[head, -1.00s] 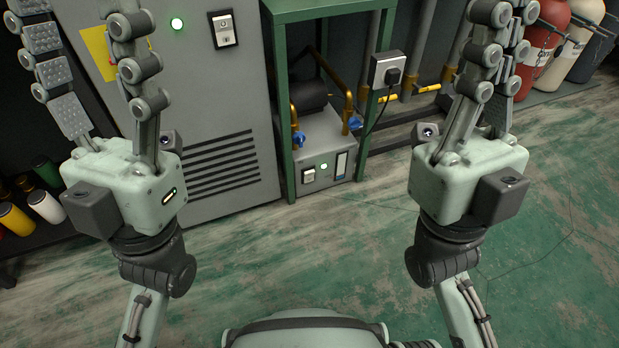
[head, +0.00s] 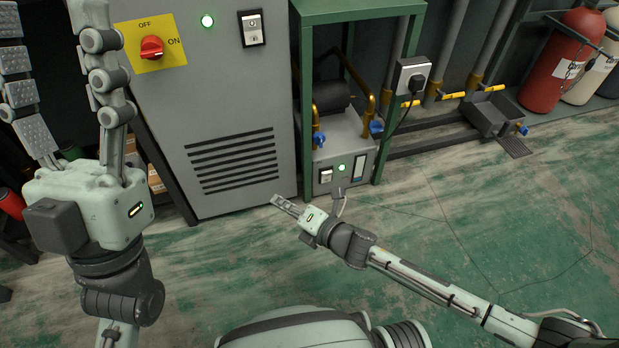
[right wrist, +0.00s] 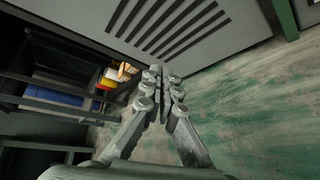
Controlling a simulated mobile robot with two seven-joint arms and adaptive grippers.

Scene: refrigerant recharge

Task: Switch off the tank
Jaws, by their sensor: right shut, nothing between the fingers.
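A dark cylindrical tank (head: 331,97) lies inside the green frame (head: 354,12). Below it is a grey unit (head: 338,148) with a small switch (head: 326,176) and a lit green lamp (head: 342,167) on its front. My right gripper (head: 277,201) is shut and empty, pointing left, low in front of the cabinet and left of the small switch, apart from it. In the right wrist view its fingertips (right wrist: 160,72) meet, with the vent slots beyond. My left gripper (head: 52,40) is open and empty at the left, its fingers pointing up and partly cut off by the picture's top.
A socket with plug (head: 412,78) is on the frame's right post. Red cylinder (head: 563,60) stands far right. The green floor is clear.

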